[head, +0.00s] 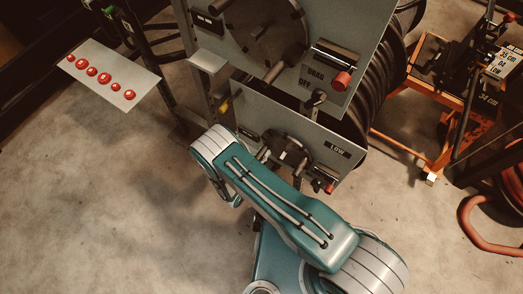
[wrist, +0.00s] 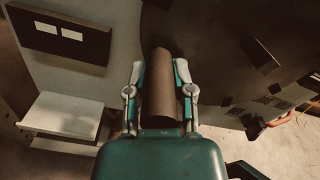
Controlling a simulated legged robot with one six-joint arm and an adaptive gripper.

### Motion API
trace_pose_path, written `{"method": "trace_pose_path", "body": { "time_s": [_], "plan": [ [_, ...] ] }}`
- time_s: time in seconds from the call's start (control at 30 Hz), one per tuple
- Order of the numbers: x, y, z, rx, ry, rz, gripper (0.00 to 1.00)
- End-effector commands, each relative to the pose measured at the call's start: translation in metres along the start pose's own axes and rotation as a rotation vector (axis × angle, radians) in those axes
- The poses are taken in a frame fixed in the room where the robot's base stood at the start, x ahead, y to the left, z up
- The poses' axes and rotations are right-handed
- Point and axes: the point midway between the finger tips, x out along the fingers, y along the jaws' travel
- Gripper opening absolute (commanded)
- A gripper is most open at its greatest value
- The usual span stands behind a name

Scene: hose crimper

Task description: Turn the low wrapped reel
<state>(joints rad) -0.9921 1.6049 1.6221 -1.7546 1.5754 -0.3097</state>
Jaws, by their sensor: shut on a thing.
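My gripper (wrist: 160,72) is shut on a brown, wrapped-looking cylindrical handle (wrist: 161,100), with one finger on each side in the wrist view. The handle stands out from a large dark disc (wrist: 225,50). In the head view, the low reel's disc (head: 292,153) shows on the lower grey panel (head: 318,139), which is marked LOW. My teal arm covers part of this panel, and my fingers cannot be made out there. A small red knob (head: 329,188) sits at the panel's lower right.
Above is another grey panel with a dark disc (head: 265,30), a red knob (head: 342,81) and a DRAG/OFF label. An orange frame (head: 400,143) and red hose (head: 475,230) are right. The concrete floor (head: 110,200) at left is clear.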

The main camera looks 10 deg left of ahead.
Motion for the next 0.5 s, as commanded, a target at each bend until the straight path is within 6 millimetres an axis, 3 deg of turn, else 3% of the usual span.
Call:
{"method": "trace_pose_path", "body": {
  "time_s": [0.07, 0.1, 0.17, 0.5],
  "plan": [
    [0.0003, 0.003, 0.006, 0.013, -0.01, 0.002, 0.0],
    [0.0004, 0.0032, 0.0068, 0.014, -0.012, 0.002, 0.4],
    [0.0004, 0.0032, 0.0075, 0.015, -0.013, 0.001, 0.65],
    [0.0003, 0.0016, 0.0065, 0.013, -0.011, -0.001, 0.65]
  ]
}}
